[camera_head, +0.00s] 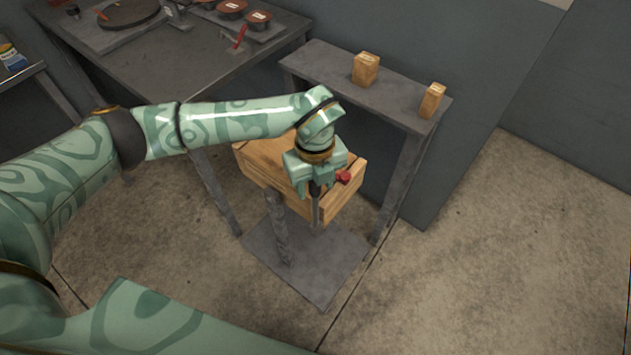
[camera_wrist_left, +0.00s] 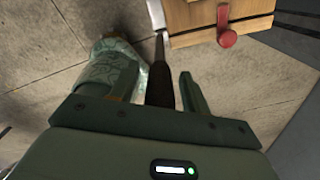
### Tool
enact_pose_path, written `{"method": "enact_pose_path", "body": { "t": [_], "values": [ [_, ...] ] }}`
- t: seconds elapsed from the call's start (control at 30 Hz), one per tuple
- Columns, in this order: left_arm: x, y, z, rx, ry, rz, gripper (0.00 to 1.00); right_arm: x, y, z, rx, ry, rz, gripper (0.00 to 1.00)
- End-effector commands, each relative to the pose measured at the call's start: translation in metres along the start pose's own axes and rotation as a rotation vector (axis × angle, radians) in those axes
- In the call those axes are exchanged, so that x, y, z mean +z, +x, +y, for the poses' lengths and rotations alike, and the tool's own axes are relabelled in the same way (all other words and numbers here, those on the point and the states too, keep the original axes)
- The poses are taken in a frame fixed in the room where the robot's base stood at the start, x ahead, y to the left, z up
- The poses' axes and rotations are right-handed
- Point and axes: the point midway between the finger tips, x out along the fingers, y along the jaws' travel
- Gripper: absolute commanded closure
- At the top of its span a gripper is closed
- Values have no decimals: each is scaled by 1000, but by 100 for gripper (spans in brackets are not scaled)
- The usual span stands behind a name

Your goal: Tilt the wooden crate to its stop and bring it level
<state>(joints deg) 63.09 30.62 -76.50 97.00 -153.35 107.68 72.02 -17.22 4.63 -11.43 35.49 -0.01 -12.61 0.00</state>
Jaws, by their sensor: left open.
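The wooden crate (camera_head: 264,160) hangs between posts of a grey stand (camera_head: 277,225). Its slatted front corner also shows at the top of the left wrist view (camera_wrist_left: 195,18). My left gripper (camera_head: 314,192) is open at the crate's near side, just left of the knob, pointing down. In the left wrist view, a dark grip on a grey bar (camera_wrist_left: 160,75) lies between its fingers; whether they touch it is unclear. My right gripper is not in view.
A grey bench (camera_head: 330,62) behind the crate carries two small wooden blocks (camera_head: 366,69) (camera_head: 432,101). A grey table (camera_head: 160,65) at the upper left holds a dark disc and round tins. A wall stands behind. The floor to the right is clear.

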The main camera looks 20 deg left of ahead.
Motion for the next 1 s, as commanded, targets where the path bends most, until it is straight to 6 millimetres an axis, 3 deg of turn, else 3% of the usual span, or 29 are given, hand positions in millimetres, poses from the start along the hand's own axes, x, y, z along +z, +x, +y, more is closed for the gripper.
{"method": "enact_pose_path", "body": {
  "t": [0.13,0.3,0.67,1.0],
  "values": [
    [0,0,0,0,0,0,53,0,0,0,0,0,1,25],
    [0,-1,0,0,0,0,100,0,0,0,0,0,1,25],
    [4,-5,2,-9,-2,19,100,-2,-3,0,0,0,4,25],
    [29,-23,14,-63,-5,120,100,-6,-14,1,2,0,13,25]
  ]
}}
